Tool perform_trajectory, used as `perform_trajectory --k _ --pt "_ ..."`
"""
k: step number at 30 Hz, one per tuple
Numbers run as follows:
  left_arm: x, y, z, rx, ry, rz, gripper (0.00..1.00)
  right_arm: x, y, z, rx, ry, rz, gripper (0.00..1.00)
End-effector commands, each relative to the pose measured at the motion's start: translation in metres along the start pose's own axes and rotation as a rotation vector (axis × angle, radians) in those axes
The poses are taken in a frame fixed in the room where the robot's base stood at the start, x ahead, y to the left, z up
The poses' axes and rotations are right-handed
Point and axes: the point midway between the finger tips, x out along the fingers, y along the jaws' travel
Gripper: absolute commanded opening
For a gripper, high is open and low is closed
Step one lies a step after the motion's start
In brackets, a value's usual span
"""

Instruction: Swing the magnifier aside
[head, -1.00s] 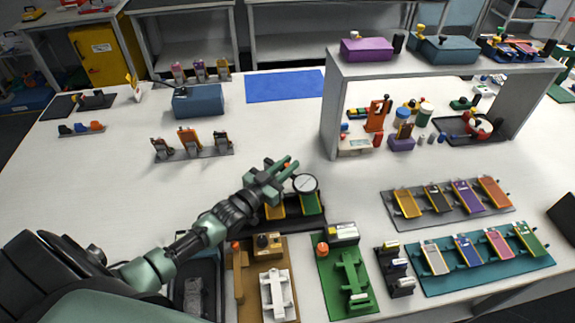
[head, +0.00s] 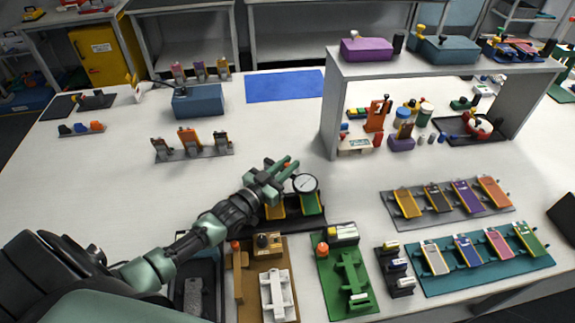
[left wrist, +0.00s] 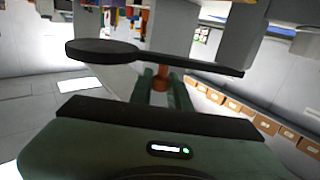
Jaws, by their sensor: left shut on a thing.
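The magnifier (head: 305,183) is a round, pale lens with a dark rim, above the dark stand at the table's front middle. In the left wrist view it shows edge-on as a dark disc (left wrist: 102,51) with a thin bar running right. My left gripper (head: 287,166) reaches in from the left and is just left of the lens. In the left wrist view its green fingers (left wrist: 162,92) close around an orange post (left wrist: 160,82) below the bar. Their exact contact is partly hidden by the bar. My right gripper is not in view.
Under the lens stands a dark holder (head: 318,226) with yellow and green cells. Brown (head: 242,299) and green (head: 364,301) fixture boards lie in front. A grey shelf (head: 333,110) stands right behind. The table's middle left (head: 90,190) is clear.

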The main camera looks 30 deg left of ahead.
Motion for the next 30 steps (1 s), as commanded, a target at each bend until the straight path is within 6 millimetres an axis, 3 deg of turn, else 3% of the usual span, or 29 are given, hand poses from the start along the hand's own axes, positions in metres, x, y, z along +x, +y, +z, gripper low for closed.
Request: perform_trajectory --k 26,27,29,30 --pt "0.009 -0.001 -0.001 0.001 0.002 -0.125 0.00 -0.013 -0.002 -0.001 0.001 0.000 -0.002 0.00" --pt "0.009 -0.001 -0.001 0.001 0.002 -0.124 0.20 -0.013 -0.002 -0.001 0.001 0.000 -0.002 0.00" --pt "0.009 -0.001 -0.001 0.001 0.002 -0.124 0.37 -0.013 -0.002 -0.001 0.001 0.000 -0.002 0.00" --pt "0.009 -0.001 -0.001 0.001 0.002 -0.124 0.40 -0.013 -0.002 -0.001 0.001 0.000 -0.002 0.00"
